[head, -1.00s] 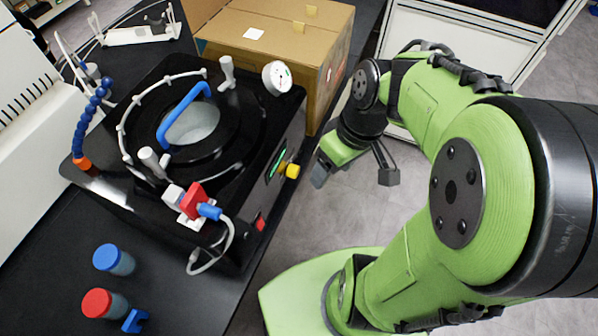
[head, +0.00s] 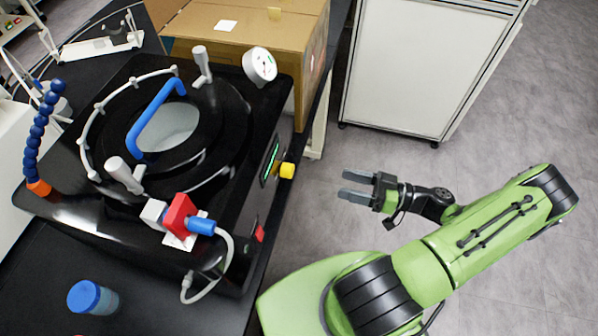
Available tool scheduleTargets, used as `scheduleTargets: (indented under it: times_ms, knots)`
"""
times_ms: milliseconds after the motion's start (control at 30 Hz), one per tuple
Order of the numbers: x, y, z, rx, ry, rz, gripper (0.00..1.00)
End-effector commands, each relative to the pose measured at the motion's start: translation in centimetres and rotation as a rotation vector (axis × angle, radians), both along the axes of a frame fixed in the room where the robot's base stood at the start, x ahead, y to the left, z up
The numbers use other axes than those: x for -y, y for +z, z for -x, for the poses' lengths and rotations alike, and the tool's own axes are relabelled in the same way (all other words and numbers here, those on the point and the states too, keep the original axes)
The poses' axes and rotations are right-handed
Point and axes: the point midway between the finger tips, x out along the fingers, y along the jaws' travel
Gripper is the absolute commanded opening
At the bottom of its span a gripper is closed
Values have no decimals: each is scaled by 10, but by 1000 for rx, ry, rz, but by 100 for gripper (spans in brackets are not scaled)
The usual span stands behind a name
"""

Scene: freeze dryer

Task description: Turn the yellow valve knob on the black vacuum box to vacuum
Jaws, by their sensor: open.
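The black vacuum box (head: 262,215) stands on the dark bench at the left, with a round lid and a blue handle (head: 155,117) on top. The yellow valve knob (head: 287,170) sticks out from its right side, beside a green-lit display (head: 271,158). I cannot read the knob's marking or setting. My gripper (head: 346,185) is open and empty, to the right of the knob and apart from it. Its two fingers point left toward the box side.
A pressure gauge (head: 260,65) stands on the box's back right corner. A cardboard box (head: 250,40) is behind it. A red and blue connector (head: 185,218) with a hose sits at the front. A blue-capped jar (head: 88,297) is on the bench. A white cabinet (head: 425,70) stands at the back right.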

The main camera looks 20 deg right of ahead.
Motion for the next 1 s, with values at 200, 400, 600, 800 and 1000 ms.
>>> scheduleTargets:
  times_ms: [200, 400, 600, 800, 1000]
  knots:
    - [-47, 1, -32, -4, 8, -3, 65]
    - [-86, 1, -60, -4, 7, -3, 65]
    - [-105, 0, -75, -5, 3, -1, 65]
    - [-107, 0, -77, -6, 3, 0, 65]
    - [-106, 0, -77, -6, 3, 0, 45]
